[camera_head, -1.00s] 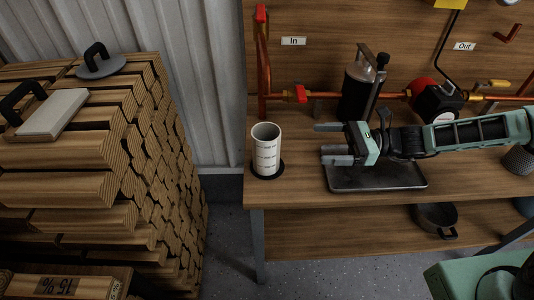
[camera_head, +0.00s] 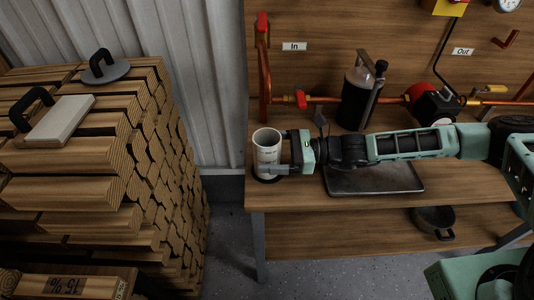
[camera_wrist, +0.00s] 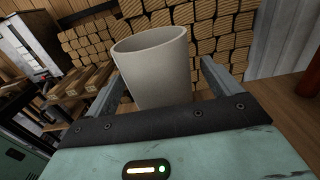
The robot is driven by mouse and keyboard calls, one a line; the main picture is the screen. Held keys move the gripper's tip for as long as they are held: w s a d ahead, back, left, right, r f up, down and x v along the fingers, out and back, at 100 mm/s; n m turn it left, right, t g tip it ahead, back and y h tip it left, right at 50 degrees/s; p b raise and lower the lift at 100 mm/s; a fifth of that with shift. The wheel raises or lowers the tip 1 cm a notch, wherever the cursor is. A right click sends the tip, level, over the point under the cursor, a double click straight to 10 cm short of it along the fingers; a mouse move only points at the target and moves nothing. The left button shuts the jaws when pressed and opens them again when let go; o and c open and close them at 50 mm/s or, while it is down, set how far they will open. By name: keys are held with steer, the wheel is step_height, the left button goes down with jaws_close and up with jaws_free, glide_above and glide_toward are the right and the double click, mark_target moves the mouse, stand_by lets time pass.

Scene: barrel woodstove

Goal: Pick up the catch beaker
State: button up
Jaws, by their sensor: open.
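The catch beaker (camera_head: 267,150) is a white cylinder with dark markings, upright on a dark round base at the left end of the wooden bench. My gripper (camera_head: 283,155) reaches it from the right, level, with its fingers at the beaker's sides. In the wrist view the beaker (camera_wrist: 155,70) stands between the two open fingers, its rim above them. The lower part of the beaker is hidden by my gripper in the wrist view.
A dark metal tray (camera_head: 375,178) lies under my arm. A dark canister (camera_head: 357,97) stands behind it, near copper pipes with a red valve (camera_head: 301,99). Stacked firewood (camera_head: 90,180) fills the left, across a gap from the bench. A pot (camera_head: 434,220) sits on the lower shelf.

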steer(key=shift+a, duration=0.3)
steer(key=c, duration=1.2)
